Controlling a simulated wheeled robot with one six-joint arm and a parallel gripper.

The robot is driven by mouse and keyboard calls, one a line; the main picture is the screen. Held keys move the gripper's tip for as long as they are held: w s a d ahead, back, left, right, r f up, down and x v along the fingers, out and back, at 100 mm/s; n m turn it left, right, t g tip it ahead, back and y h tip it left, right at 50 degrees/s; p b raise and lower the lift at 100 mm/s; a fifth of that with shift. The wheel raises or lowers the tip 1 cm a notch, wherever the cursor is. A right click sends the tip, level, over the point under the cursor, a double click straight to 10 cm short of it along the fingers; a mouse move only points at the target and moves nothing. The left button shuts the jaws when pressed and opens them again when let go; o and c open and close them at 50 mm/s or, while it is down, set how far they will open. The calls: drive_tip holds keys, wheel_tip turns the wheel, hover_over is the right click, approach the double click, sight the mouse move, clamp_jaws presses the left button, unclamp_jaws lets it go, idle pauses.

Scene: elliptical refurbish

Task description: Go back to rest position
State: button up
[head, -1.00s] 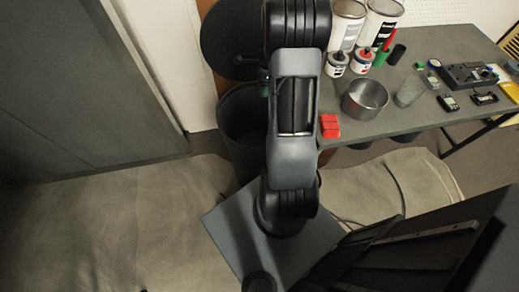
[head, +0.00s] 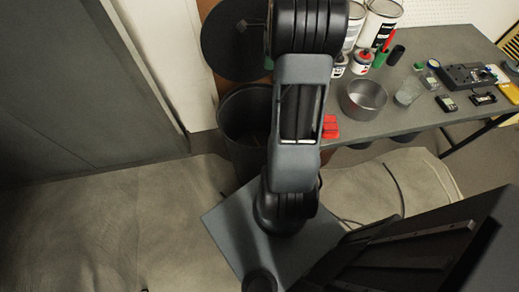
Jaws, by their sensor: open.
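My arm rises through the middle of the head view and leaves it at the top edge. My gripper is not in view, so neither its jaws nor anything in them shows. The upper arm link hides part of the table's left end and part of the bin behind it.
A grey table (head: 425,112) at right holds a metal pot (head: 364,99), paint cans (head: 381,24), small bottles, a red object (head: 330,129) and several devices. A black bin (head: 246,128) and a round dark disc (head: 236,38) stand left of my arm. The floor at left (head: 90,225) is open.

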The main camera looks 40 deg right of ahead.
idle(0.4)
drive_tip(key=s+a+r+n+t+p, duration=0.1)
drive_tip(key=s+a+r+n, duration=0.2)
drive_tip(key=a+n, duration=0.5)
drive_tip(key=s+a+r+n+t+h+p, duration=0.1)
drive_tip(key=s+a+r+n+p, duration=0.1)
drive_tip(key=s+a+n, duration=0.3)
drive_tip(key=s+a+r+n+t+h+p, duration=0.1)
drive_tip(key=s+a+r+n, duration=0.3)
drive_tip(key=a+n, duration=0.8)
drive_tip(key=shift+s+r+t+p, duration=0.2)
drive_tip(key=shift+r+t+p, duration=0.1)
drive_tip(key=shift+p, duration=0.3)
drive_tip(key=shift+c, duration=0.5)
